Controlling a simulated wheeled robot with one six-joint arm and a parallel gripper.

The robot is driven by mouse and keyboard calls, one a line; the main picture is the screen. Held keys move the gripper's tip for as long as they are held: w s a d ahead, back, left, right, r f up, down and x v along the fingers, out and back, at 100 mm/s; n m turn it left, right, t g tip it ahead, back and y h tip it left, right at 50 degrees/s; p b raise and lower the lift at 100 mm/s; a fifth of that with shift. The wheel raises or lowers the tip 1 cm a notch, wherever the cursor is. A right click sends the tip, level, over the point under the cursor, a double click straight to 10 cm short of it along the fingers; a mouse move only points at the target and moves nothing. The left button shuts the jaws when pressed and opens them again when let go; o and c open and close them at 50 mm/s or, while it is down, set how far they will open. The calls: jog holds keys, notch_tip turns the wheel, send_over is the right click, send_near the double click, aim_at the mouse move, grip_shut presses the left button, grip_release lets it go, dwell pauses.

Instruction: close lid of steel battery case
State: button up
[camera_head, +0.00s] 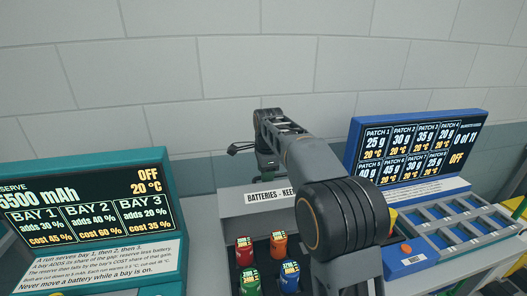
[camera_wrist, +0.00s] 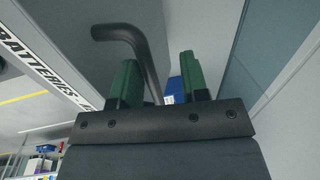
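The steel battery case (camera_head: 227,240) stands open in the middle of the head view, with red, orange, green and blue batteries inside. Its grey lid (camera_head: 232,205) is raised at the back and carries a "BATTERIES - KEEP" label (camera_head: 268,196). The label also shows at the left of the wrist view (camera_wrist: 40,55). A dark bent rod, seemingly the lid's handle (camera_wrist: 128,36), rises between the green fingers of my gripper (camera_wrist: 160,62). The fingers are apart; the rod lies nearer the left finger, and contact is unclear. In the head view my arm hides the case's right part.
A teal-framed bay display (camera_head: 90,225) stands at the left. A blue patch display (camera_head: 415,150) and a blue tray of slots (camera_head: 455,235) stand at the right. A tiled wall (camera_head: 150,80) is close behind the case.

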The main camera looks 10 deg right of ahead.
jog(key=shift+w+d+r, duration=0.15)
jog(key=shift+w+r, duration=0.2)
jog(key=shift+r, duration=0.35)
jog(key=shift+s+d, duration=0.1)
